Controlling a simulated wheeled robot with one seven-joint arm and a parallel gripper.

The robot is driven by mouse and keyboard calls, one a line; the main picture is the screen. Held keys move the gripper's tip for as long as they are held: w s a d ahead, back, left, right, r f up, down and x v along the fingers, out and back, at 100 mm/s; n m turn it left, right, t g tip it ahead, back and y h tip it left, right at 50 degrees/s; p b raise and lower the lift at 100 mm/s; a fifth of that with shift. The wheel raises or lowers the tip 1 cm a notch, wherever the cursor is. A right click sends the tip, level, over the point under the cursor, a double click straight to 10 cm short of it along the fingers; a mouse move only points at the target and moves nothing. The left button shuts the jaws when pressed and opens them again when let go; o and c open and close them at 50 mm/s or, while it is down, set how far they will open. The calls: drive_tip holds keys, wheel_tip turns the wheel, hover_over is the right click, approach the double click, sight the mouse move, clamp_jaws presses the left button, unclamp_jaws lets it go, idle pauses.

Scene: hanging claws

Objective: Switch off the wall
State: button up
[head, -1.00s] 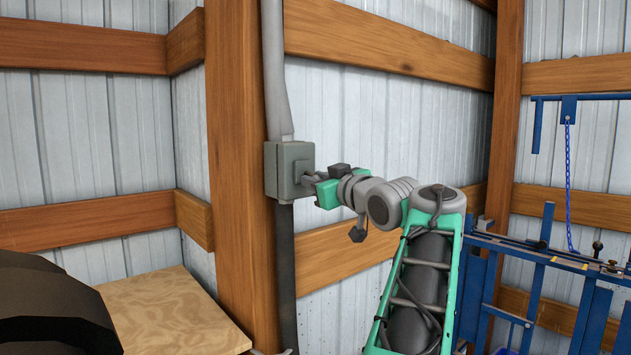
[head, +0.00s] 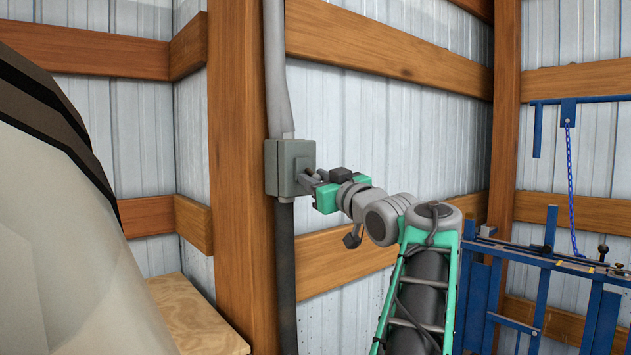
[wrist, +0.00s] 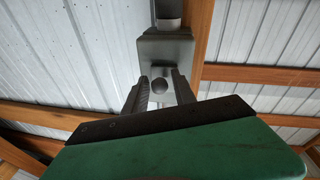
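The wall switch is a grey box (head: 290,167) on a wooden post, with conduit running above and below it. In the wrist view the box (wrist: 165,47) is straight ahead, with a round-ended toggle (wrist: 160,85) sticking out. My gripper (head: 308,184) is at the front of the box in the head view. In the wrist view its two fingers (wrist: 161,80) stand apart, one on each side of the toggle, with gaps visible. The green gripper body hides the lower part of that view. Whether the fingertips touch the box cannot be told.
A large pale rounded object with dark bands (head: 70,230) fills the left side, near the camera. A plywood top (head: 195,315) lies behind it. A blue metal frame (head: 550,260) with a hanging chain (head: 569,180) stands at the right. Corrugated wall lies behind the arm.

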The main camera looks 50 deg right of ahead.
drive_tip(key=shift+o, duration=0.9)
drive_tip(key=b+v, duration=0.1)
drive_tip(key=v, duration=0.7)
drive_tip(key=shift+b, duration=0.3)
drive_tip(key=shift+w, duration=0.1)
